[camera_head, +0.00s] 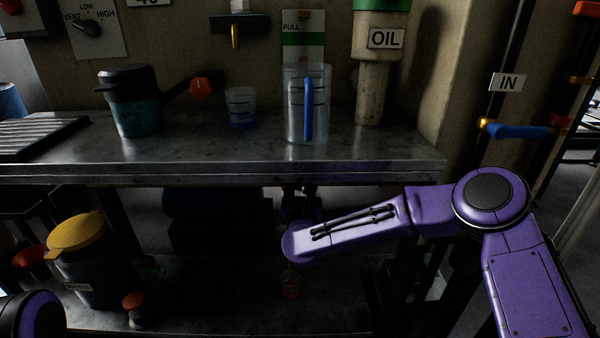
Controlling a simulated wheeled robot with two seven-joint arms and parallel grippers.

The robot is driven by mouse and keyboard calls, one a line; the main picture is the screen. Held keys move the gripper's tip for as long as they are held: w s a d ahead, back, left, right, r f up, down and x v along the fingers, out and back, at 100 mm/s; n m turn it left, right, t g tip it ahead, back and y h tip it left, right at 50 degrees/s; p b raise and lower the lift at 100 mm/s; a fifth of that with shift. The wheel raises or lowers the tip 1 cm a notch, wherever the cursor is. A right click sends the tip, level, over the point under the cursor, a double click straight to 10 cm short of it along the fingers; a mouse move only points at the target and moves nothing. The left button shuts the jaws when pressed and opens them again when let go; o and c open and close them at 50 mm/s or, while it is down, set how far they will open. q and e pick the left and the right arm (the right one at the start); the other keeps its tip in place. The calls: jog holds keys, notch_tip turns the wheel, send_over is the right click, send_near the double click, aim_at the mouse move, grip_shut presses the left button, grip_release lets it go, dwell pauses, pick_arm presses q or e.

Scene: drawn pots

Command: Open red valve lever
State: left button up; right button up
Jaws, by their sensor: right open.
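An orange-red lever (587,8) shows at the top right edge of the head view, cut off by the frame. I cannot tell for sure which is the red valve lever. My right gripper (300,189) is a dark shape just below the bench's front edge, partly hidden behind my purple arm. It is open and well apart from both red pieces. Only a rounded part of my left arm shows at the bottom left; its gripper is out of view.
A blue lever (517,131) sits on the pipe under the IN sign (507,82). A measuring jug (295,105), a small cup (241,108) and a dark oil can (133,105) stand on the metal bench (390,157). A yellow-lidded container (85,260) stands below.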

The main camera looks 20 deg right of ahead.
aim_at(300, 178)
jog(key=x, duration=0.4)
jog(key=b+x, duration=0.1)
jog(key=x, duration=0.3)
jog(key=shift+w+f, duration=0.25)
jog(key=shift+w, duration=0.05)
jog(key=shift+c, duration=0.3)
